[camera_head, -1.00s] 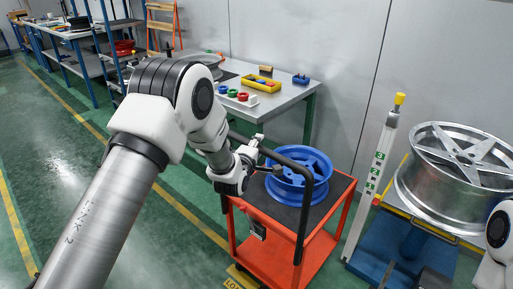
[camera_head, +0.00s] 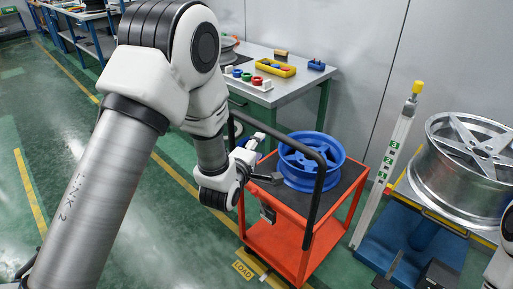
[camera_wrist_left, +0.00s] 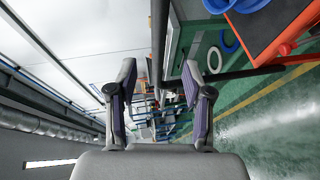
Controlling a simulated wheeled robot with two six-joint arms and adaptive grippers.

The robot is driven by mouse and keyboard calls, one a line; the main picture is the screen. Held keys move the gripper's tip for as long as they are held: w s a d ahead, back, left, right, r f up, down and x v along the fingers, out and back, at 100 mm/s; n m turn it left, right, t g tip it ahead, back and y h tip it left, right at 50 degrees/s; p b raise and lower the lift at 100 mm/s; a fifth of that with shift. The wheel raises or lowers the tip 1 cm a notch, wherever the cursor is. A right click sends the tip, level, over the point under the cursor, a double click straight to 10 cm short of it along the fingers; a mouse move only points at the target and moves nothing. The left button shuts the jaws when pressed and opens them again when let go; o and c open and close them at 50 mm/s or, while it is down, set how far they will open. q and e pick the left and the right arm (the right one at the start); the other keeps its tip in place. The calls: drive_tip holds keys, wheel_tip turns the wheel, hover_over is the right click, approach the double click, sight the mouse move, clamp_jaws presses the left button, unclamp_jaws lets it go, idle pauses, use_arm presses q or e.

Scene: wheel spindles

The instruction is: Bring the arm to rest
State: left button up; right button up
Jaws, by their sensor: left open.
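My left arm comes in from the left in the head view. My left gripper (camera_head: 268,160) is beside the handle of the red cart (camera_head: 280,250), with its fingers apart and nothing seen between them. In the left wrist view the two fingers of the left gripper (camera_wrist_left: 160,82) stand wide apart and empty. A blue wheel (camera_head: 308,173) lies on the cart's dark top, behind the handle and apart from the gripper. Only a white piece of my right arm shows at the right edge; its gripper is out of view.
A silver wheel (camera_head: 470,150) sits on a blue stand (camera_head: 390,240) at the right, next to a white post (camera_head: 388,165) with a yellow top. A grey workbench (camera_head: 300,88) holds coloured parts behind the cart. Green floor (camera_head: 185,235) is open at the left.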

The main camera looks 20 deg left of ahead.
idle(0.3)
use_arm(q)
drive_tip(key=s+f+m+g+p, duration=0.15)
drive_tip(key=s+f+g, duration=0.25)
drive_tip(key=s+f, duration=0.65)
drive_tip(key=s+f+m+g, duration=0.2)
drive_tip(key=s+f+g, duration=0.35)
drive_tip(key=f, duration=0.85)
drive_tip(key=s+f+m+g, duration=0.2)
drive_tip(key=s+m+g, duration=0.1)
drive_tip(key=s+m, duration=0.4)
drive_tip(key=s+f+m+g, duration=0.3)
drive_tip(key=s+m, duration=0.4)
drive_tip(key=s, duration=0.6)
drive_tip(key=shift+s+d+h, duration=0.15)
drive_tip(key=shift+d+h, duration=0.15)
drive_tip(key=shift+h, duration=0.1)
